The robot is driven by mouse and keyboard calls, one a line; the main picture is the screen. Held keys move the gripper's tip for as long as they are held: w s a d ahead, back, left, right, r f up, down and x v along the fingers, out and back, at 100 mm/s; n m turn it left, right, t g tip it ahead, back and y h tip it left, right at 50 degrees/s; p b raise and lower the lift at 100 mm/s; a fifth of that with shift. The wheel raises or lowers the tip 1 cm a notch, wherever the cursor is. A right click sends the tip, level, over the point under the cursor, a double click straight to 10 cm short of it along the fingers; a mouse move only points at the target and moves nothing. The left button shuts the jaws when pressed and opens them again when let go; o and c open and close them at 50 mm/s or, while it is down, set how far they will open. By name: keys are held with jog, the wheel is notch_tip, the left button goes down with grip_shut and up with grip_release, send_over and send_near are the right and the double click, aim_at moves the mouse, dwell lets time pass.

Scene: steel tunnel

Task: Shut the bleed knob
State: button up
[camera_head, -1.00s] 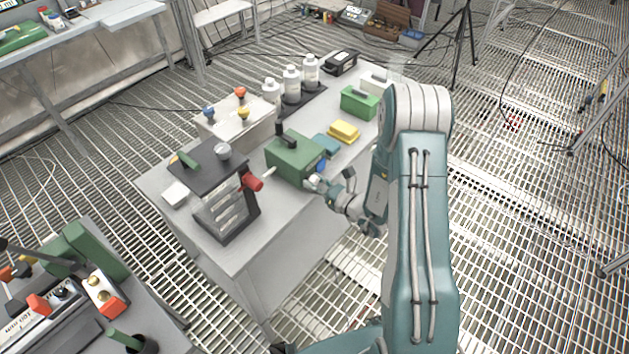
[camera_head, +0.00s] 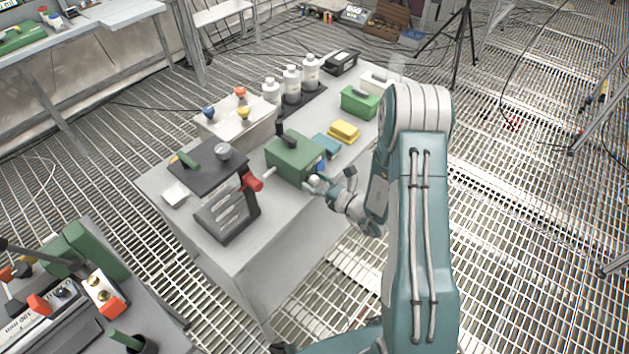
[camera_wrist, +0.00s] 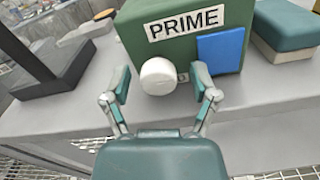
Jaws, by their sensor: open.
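A green box (camera_head: 293,158) stands on the grey bench, with a "PRIME" label on its face in the wrist view. A round white knob (camera_wrist: 158,76) sticks out of that face below the label; no "bleed" marking is readable. It also shows in the head view (camera_head: 314,181). A blue square (camera_wrist: 221,51) is on the face to the right of the knob. My gripper (camera_wrist: 160,79) is open, its two fingers on either side of the knob. A gap shows on both sides, and the knob does not look gripped.
A dark rack (camera_head: 228,208) with a red knob (camera_head: 252,182) stands left of the green box. A yellow block (camera_head: 344,131) and a teal block (camera_wrist: 285,24) lie to its right. White bottles (camera_head: 291,84) stand behind. The bench's front strip is clear.

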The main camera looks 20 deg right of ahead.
jog(key=v, duration=1.2)
jog(key=s+a+r+n+g+y, duration=0.1)
jog(key=s+a+r+n+g, duration=0.3)
jog(key=a+r+n+g, duration=0.4)
jog(key=s+a+r+n+g+y, duration=0.1)
jog(key=s+a+r+n+g, duration=0.45)
jog(key=n, duration=0.35)
jog(key=s+d+r+n+t+h, duration=0.2)
jog(key=s+d+r+n+h, duration=0.1)
jog(key=r+n+h, duration=0.3)
jog(key=s+d+r+n+t+h, duration=0.2)
jog(key=s+d+r+n+h, duration=0.1)
jog(key=s+r+n+h, duration=0.2)
notch_tip(320, 180, up, 2)
jog(key=n+h, duration=0.1)
jog(key=n, duration=0.2)
jog(key=shift+s+d+r+h, duration=0.15)
jog(key=shift+s+d+h, duration=0.1)
jog(key=shift+h, duration=0.05)
jog(key=shift+t, duration=0.25)
